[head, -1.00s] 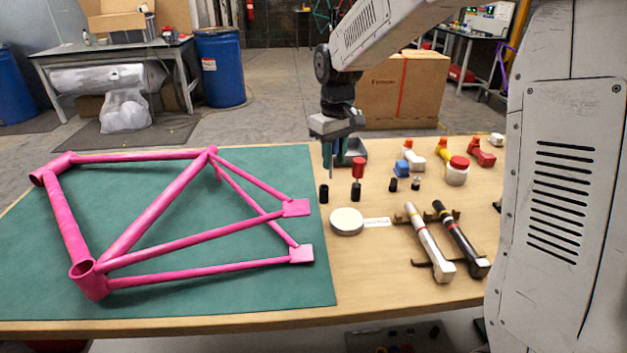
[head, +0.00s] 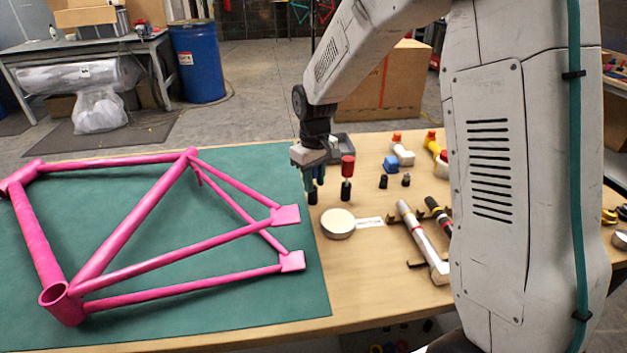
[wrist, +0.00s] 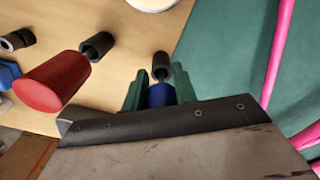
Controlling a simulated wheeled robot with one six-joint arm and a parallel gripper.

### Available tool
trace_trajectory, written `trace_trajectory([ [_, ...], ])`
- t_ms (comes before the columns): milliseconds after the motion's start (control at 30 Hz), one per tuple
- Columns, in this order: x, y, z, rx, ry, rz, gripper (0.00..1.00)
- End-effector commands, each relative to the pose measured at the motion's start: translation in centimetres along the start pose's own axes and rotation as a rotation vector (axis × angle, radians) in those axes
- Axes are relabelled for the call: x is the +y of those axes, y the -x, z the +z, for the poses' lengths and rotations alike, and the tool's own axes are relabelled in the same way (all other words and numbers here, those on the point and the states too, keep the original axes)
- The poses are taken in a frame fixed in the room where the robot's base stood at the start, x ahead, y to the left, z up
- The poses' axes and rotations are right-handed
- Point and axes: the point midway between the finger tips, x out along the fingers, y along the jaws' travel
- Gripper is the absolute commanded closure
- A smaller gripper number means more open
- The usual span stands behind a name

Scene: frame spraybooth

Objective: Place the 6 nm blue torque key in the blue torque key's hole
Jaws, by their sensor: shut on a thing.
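My gripper (head: 314,178) points down at the right edge of the green mat, its fingers shut on the blue torque key. The blue key (wrist: 160,95) shows between the green fingers in the wrist view. A black cylindrical holder (head: 312,197) stands on the table right below the fingertips; it also shows just beyond the blue key in the wrist view (wrist: 161,66). The key and holder look nearly in line, but I cannot tell whether the key's tip is inside. The fingers hide most of the key in the head view.
A red key (head: 347,167) stands upright in a black holder (head: 346,191) close to my gripper's right. A round white-topped thing (head: 338,223) lies in front. A pink frame (head: 150,215) lies on the green mat (head: 200,305) to the left. Black pieces (head: 384,181) stand farther right.

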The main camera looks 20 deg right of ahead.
Motion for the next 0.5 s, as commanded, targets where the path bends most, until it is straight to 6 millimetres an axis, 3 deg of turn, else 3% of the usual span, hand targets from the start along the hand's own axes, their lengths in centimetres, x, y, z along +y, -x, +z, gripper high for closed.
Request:
trace_trajectory([
  [367, -0.03, -0.62, -0.03, 0.0, 0.0, 0.0, 0.96],
  [400, -0.03, -0.61, -0.04, 0.001, 0.0, 0.0, 0.64],
  [467, -0.03, -0.59, -0.04, 0.001, 0.0, 0.0, 0.5],
  [500, -0.03, -0.59, -0.04, 0.001, 0.001, 0.0, 0.5],
])
